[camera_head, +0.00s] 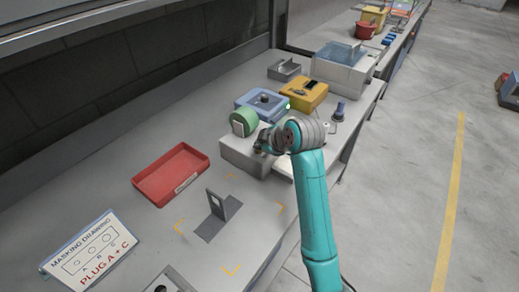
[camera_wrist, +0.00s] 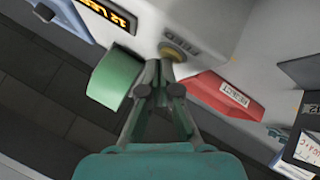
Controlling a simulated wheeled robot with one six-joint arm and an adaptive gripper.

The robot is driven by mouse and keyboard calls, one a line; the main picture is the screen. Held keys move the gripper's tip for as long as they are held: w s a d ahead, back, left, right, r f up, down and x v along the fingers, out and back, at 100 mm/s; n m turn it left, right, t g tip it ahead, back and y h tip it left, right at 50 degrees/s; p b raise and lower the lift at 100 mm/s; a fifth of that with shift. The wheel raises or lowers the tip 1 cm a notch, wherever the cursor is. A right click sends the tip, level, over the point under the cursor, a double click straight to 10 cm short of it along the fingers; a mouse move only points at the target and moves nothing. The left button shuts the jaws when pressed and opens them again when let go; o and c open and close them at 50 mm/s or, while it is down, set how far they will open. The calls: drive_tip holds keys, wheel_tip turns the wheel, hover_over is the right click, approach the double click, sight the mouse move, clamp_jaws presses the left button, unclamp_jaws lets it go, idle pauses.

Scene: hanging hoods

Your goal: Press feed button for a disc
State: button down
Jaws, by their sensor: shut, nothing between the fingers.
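A pale grey dispenser box (camera_head: 236,153) stands on the bench with a green roll (camera_head: 243,118) at its back left corner. The roll also shows in the wrist view (camera_wrist: 115,78). A round yellowish button (camera_wrist: 178,50) in a darker ring sits on the pale surface in the wrist view, with a small unreadable label beside it. My gripper (camera_wrist: 163,64) is shut and empty, its fingertips at the button's lower edge in the picture. I cannot tell whether they touch it. In the head view my gripper (camera_head: 262,146) is over the box and my arm hides the button.
A red tray (camera_head: 171,174) labelled REJECT (camera_wrist: 224,96) lies nearby. Behind the box are a blue unit (camera_head: 262,104) and a yellow device (camera_head: 304,94). An upright metal bracket (camera_head: 217,205) and a masking drawing sign (camera_head: 92,250) stand in front. A lit display (camera_wrist: 108,14) is near the roll.

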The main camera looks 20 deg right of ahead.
drive_tip(key=shift+f, duration=0.25)
idle(0.3)
drive_tip(key=shift+r, duration=0.85)
drive_tip(key=shift+r, duration=2.5)
